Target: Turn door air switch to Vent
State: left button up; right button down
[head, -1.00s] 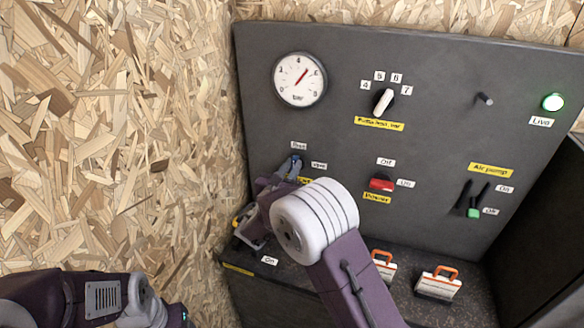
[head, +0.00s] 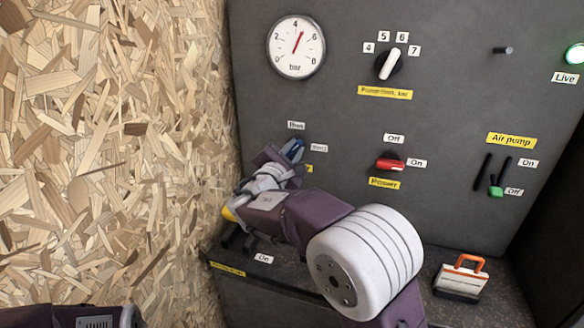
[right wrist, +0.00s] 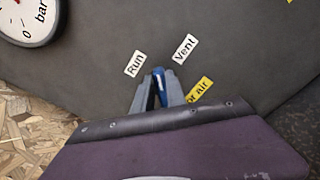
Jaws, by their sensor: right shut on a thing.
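The door air switch is a blue lever (right wrist: 161,84) low on the left of the grey panel. My right gripper (head: 292,152) is shut on it; the fingers hide most of it. In the right wrist view the blue lever shows between the fingertips. It points between the Run label (right wrist: 134,63) and the Vent label (right wrist: 185,48); its exact angle is hard to tell. A yellow label (right wrist: 200,90), partly covered, ends in "or air". In the head view the Vent label (head: 319,148) is right of the fingertips. My left gripper is out of view.
A pressure gauge (head: 296,46) and white pump knob (head: 390,63) are above. The red power knob (head: 390,164) and green-tipped air pump lever (head: 496,191) are to the right. An orange-handled block (head: 461,278) stands on the ledge. A chipboard wall (head: 110,130) is close on the left.

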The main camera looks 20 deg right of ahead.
jog(key=shift+s+d+f+m+b, duration=0.1)
jog(key=shift+f+m+b, duration=0.15)
jog(key=shift+m+b, duration=1.6)
jog(key=shift+d+f+m+b, duration=0.1)
jog(key=shift+f+m+b, duration=0.15)
jog(key=shift+m+b, duration=1.6)
jog(key=shift+s+d+f+m+b, duration=0.2)
jog(key=shift+m+b, duration=0.7)
jog(key=shift+b, duration=1.85)
jog(key=shift+w+a, duration=0.15)
jog(key=c, duration=1.4)
grip_release()
jog(key=shift+o, duration=0.2)
jog(key=v, duration=0.9)
